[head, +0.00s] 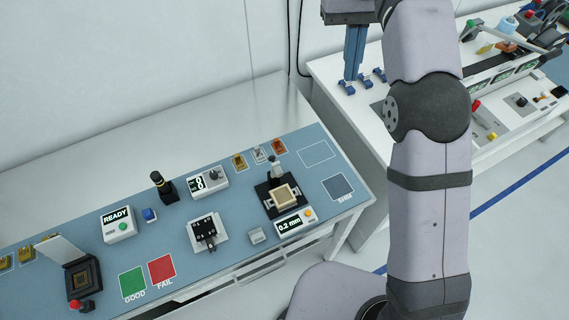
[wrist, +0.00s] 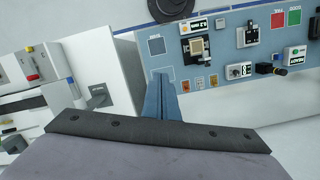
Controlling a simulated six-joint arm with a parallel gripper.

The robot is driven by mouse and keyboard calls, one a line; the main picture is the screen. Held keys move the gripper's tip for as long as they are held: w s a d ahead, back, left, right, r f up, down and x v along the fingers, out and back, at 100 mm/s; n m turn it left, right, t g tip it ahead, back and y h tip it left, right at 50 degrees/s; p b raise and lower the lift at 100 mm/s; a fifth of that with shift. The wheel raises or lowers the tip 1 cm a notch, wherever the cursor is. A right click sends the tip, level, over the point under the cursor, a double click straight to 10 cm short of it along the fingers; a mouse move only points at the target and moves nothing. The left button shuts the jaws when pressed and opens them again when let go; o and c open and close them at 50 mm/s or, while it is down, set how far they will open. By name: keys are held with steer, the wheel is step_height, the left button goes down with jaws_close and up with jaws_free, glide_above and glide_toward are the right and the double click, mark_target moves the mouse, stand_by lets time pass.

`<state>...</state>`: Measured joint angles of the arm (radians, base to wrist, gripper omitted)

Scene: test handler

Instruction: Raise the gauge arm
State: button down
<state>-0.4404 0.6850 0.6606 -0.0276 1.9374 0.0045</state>
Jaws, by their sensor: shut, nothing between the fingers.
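The gauge (head: 268,198) stands near the right end of the blue mat. It has a black base, a tan square block on it and a dark upright with a grey top (head: 275,165) behind the block. A 0.2 mm readout (head: 289,225) sits in front. I cannot clearly tell the gauge arm's position. The gauge also shows at the top of the wrist view (wrist: 197,46). My gripper (head: 352,76) is high, to the upper right of the gauge and apart from it. Its blue fingers (wrist: 161,78) are together and empty.
The mat (head: 310,190) also carries a READY box (head: 118,223), a black knob post (head: 163,186), a small dial box (head: 208,181), a black fixture (head: 207,232) and an open-lidded socket (head: 82,278). A second white bench (head: 340,70) stands to the right.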

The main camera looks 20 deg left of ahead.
steer(key=d+r+m+t+h, duration=0.25)
steer(key=d+h, duration=0.25)
steer(key=d, duration=1.8)
steer(key=w+d+n+t+h, duration=0.3)
steer(key=w+d+n+t, duration=0.2)
steer(key=d+t, duration=0.15)
steer(key=n+g+y+b, duration=0.1)
steer(key=n+g+y, duration=0.6)
steer(key=n+y, duration=1.05)
glide_toward(275, 170)
steer(key=shift+n+h, duration=0.3)
steer(key=shift+h, duration=0.05)
steer(key=shift+a+r+x, duration=0.15)
steer(key=shift+a+x, duration=0.05)
steer(key=shift+x, duration=1.1)
steer(key=shift+a+r+x, duration=0.15)
steer(key=shift+x, duration=1.1)
